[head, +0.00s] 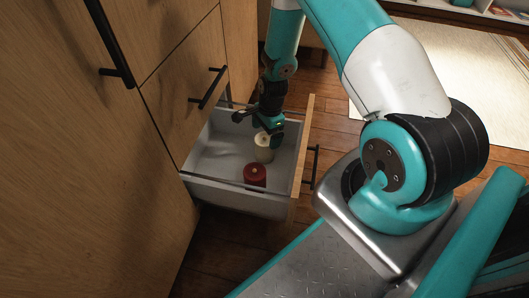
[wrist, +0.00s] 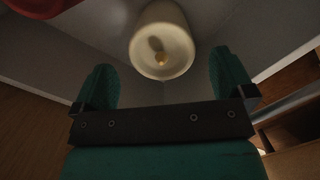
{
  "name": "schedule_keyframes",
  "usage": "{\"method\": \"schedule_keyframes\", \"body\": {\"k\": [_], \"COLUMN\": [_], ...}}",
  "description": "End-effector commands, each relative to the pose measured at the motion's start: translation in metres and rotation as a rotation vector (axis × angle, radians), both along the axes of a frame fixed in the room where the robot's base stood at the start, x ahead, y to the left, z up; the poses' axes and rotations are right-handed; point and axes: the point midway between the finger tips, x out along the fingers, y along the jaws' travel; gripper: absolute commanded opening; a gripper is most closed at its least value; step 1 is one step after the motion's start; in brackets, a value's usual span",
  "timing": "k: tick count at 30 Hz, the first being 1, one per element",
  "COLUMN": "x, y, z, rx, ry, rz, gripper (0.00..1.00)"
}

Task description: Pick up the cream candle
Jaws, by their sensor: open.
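The cream candle (head: 264,147) stands in an open grey drawer (head: 213,160), beside a red candle (head: 255,175). In the wrist view the cream candle (wrist: 162,45) shows at top centre, with its wick facing the camera. My gripper (head: 268,128) is over the drawer, just above and behind the cream candle in the head view. In the wrist view my gripper (wrist: 165,80) is open, its two teal fingers apart, with the candle between and beyond their tips. Nothing is held. Whether a finger touches the candle I cannot tell.
The red candle also shows at the top left of the wrist view (wrist: 40,5). The drawer walls and its wooden front (head: 303,145) stand around the candles. Wooden cabinet fronts (head: 110,170) with black handles rise at the left. The drawer floor left of the candles is clear.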

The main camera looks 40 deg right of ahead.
Motion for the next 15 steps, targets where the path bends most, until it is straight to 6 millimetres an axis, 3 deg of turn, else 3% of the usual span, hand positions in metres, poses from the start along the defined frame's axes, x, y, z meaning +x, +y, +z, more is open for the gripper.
{"method": "schedule_keyframes", "body": {"k": [12, 15], "x": [0.001, 0.002], "y": [0.006, 0.007], "z": [-0.051, -0.053], "rx": [0.001, 0.0], "ry": [0.002, 0.001], "rz": [0.002, 0.002], "gripper": [1.0, 1.0]}}
